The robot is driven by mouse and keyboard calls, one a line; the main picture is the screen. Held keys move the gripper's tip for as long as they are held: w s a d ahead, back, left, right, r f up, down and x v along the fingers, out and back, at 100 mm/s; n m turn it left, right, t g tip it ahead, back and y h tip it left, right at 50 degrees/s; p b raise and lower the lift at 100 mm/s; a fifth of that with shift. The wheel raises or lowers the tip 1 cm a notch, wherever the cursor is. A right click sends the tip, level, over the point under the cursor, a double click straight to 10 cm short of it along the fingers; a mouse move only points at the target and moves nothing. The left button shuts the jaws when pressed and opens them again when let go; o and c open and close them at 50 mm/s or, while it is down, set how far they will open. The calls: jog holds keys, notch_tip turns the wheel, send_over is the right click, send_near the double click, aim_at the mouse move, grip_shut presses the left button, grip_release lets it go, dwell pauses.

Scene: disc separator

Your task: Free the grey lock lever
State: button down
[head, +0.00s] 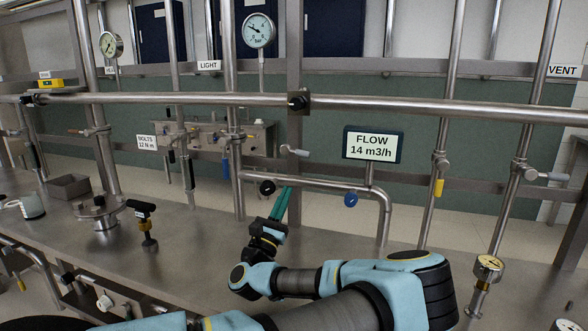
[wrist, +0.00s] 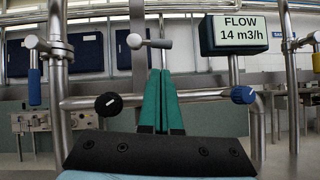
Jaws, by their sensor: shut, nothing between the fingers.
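A small lever with a light grey handle (head: 301,153) sits on the upright post behind the pipes, its handle pointing right. It also shows in the wrist view (wrist: 159,44). Another grey-handled lever (head: 552,176) is on the right-hand pipe. No label tells which of them is the lock lever. My gripper (head: 285,190) has teal fingers, shut and empty, pointing up and away below the first lever. In the wrist view the fingertips (wrist: 161,71) appear just under its handle, apart from it. The remaining depth gap cannot be judged.
A black knob (head: 267,187) and a blue knob (head: 350,200) sit on the horizontal pipe either side of my fingers. The FLOW display (head: 373,145) stands right of the lever. A long pipe (head: 420,107) crosses above.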

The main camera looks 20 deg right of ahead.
aim_at(295, 152)
jog(key=p+x, duration=0.4)
jog(key=x, duration=0.5)
jog(key=shift+w+d+r, duration=0.2)
jog(key=shift+d, duration=0.05)
